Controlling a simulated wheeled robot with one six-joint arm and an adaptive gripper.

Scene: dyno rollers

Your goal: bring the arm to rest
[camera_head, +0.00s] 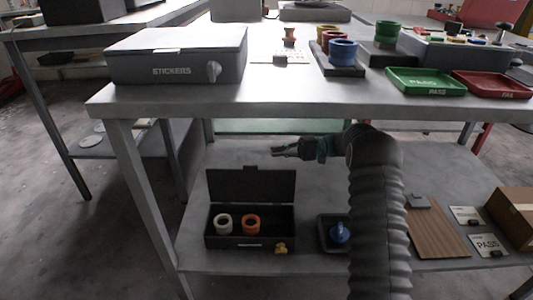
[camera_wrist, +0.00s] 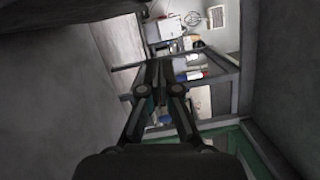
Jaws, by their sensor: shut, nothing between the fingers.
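My gripper (camera_head: 280,151) shows in the head view in front of the table, just below the level of the tabletop and above the lower shelf. It points left and touches nothing that I can see. In the wrist view my gripper (camera_wrist: 157,66) has its fingers together, with nothing between them. My arm, in a grey ribbed sleeve, rises at the right of centre in the head view and hides part of the lower shelf.
The tabletop (camera_head: 290,97) holds a STICKERS box (camera_head: 180,72), a green PASS tray (camera_head: 427,82), a red FAIL tray (camera_head: 490,84) and several coloured rollers. The lower shelf (camera_head: 320,190) bears an open black box (camera_head: 250,190) with two rings, a blue item (camera_head: 340,232) and a cardboard box (camera_head: 515,210).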

